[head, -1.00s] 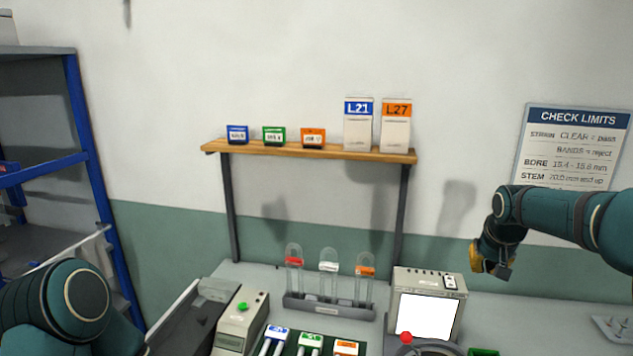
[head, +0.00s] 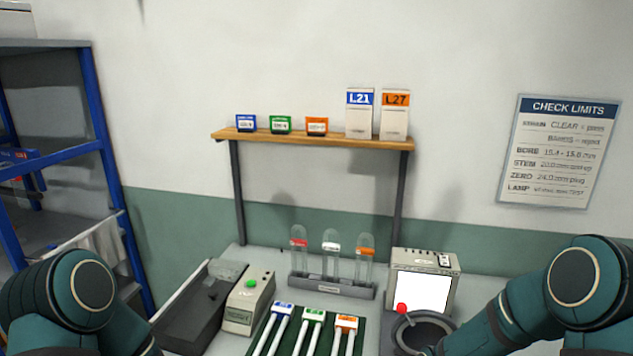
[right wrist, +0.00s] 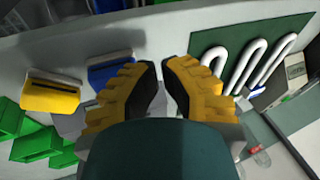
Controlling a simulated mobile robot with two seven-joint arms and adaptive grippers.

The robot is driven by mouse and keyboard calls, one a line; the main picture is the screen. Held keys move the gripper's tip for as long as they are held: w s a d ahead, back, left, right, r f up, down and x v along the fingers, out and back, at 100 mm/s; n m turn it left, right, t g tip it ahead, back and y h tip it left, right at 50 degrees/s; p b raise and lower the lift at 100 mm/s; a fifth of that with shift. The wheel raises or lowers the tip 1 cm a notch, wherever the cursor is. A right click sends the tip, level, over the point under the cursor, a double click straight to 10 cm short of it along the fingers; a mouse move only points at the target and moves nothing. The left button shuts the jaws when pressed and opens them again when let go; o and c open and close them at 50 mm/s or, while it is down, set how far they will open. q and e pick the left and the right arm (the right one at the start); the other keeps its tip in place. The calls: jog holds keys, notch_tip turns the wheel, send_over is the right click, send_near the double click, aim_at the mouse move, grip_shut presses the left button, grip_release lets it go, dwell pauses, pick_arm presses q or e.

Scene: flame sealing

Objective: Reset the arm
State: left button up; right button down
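My right arm (head: 575,290) comes in at the lower right of the head view, and its gripper is below the frame there. In the right wrist view my right gripper (right wrist: 162,72) shows two yellow fingers with dark pads. A narrow gap stays between the fingertips, with nothing held. The fingers are over the front part of the bench, between bins on the left and a green mat on the right. My left arm (head: 75,300) is at the lower left of the head view, folded, with its gripper out of sight.
The green mat (head: 261,328) holds white tubes with coloured tags. Behind are a tube rack (head: 330,288), a device with a white screen (head: 422,291) and a grey box with a green button (head: 248,302). Yellow (right wrist: 50,95), blue (right wrist: 108,70) and green bins (right wrist: 30,143) show in the wrist view.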

jog(key=s+a+f+g, duration=0.1)
jog(key=s+a+f, duration=0.2)
jog(key=s, duration=0.4)
jog(key=s+a+f, duration=0.3)
jog(key=s, duration=0.4)
notch_tip(320, 180, down, 10)
jog(key=b, duration=1)
jog(key=shift+a+f+y, duration=0.25)
jog(key=shift+a+y, duration=0.15)
